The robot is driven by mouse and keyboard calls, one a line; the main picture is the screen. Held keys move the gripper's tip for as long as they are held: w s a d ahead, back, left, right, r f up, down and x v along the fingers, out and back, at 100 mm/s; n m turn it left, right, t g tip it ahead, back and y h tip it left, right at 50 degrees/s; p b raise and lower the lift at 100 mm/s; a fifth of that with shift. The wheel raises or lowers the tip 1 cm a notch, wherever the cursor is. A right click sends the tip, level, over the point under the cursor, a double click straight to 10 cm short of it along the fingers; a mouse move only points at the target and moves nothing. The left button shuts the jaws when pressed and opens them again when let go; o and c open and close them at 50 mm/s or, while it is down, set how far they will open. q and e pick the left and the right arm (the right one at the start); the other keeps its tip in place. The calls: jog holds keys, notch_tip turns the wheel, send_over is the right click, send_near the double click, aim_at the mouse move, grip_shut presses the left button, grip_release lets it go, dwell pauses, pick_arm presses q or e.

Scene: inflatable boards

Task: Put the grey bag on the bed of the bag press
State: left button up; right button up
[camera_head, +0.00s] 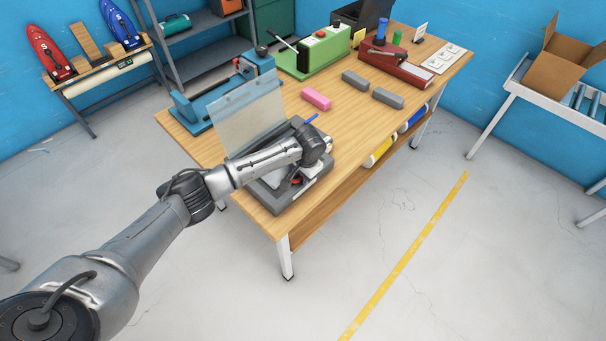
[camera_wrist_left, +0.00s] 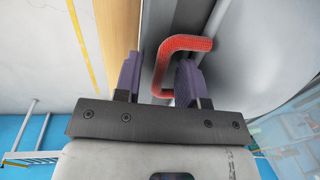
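My left gripper (camera_head: 298,182) reaches over a grey machine (camera_head: 318,192) with a raised clear panel (camera_head: 243,110), at the table's near end; I take this for the bag press. In the left wrist view my two purple fingers (camera_wrist_left: 158,82) stand apart, with part of a red bent handle (camera_wrist_left: 188,43) between them. I cannot tell whether they touch it. Smooth grey surfaces (camera_wrist_left: 255,50) lie beyond. My arm hides much of the machine's bed, and I cannot clearly pick out the grey bag. My right gripper is not in view.
The wooden table (camera_head: 290,222) also holds a pink block (camera_head: 316,99), two grey blocks (camera_head: 387,98), a blue device (camera_head: 192,108), a green lever machine (camera_head: 318,55) and a dark red box (camera_head: 398,66). A cardboard box (camera_head: 562,62) stands at right. The floor in front is clear.

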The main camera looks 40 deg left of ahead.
pick_arm(q)
jog(key=shift+r, duration=0.15)
jog(key=shift+d+r+p, duration=0.75)
jog(key=shift+r+p, duration=0.2)
jog(key=shift+r, duration=4.9)
jog(key=s+d+f+m+t+h, duration=0.1)
jog(key=s+d+f+m+h, duration=0.15)
jog(key=s+d+f, duration=1.15)
jog(key=s+r+n+t, duration=0.1)
jog(key=s+r+t, duration=0.1)
jog(key=s, duration=2)
jog(key=shift+s+a+r+t+y, duration=0.3)
jog(key=shift+s+a+r+y, duration=0.05)
jog(key=shift+s+a+y, duration=0.1)
jog(key=shift+w, duration=0.1)
